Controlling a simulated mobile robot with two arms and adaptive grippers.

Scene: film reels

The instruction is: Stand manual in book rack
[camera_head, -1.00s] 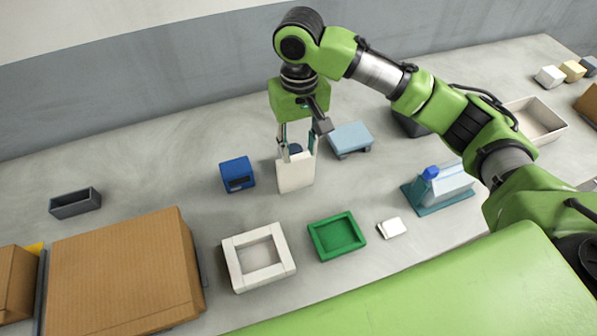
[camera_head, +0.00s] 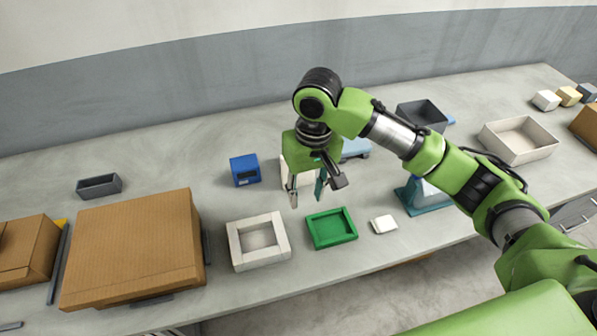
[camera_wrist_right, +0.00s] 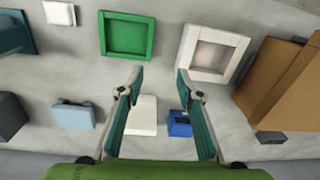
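A white block-like thing (camera_head: 304,179), possibly the manual, stands on the table in the head view, partly hidden behind my right gripper (camera_head: 307,200). It also shows in the right wrist view (camera_wrist_right: 142,116), behind the fingertips and next to a blue box. My right gripper is open and points down, with nothing between its fingertips in the right wrist view (camera_wrist_right: 159,75). A teal stand (camera_head: 421,196), perhaps the book rack, is at the right, partly hidden by my right arm. I cannot tell for certain which thing is the rack. My left gripper is out of view.
A blue box (camera_head: 244,169) is left of the white block. A white square frame (camera_head: 236,245), a green tray (camera_head: 332,242) and a small white box (camera_head: 383,224) lie nearer the front edge. A large cardboard box (camera_head: 130,240) fills the left. A beige bin (camera_head: 548,151) is at right.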

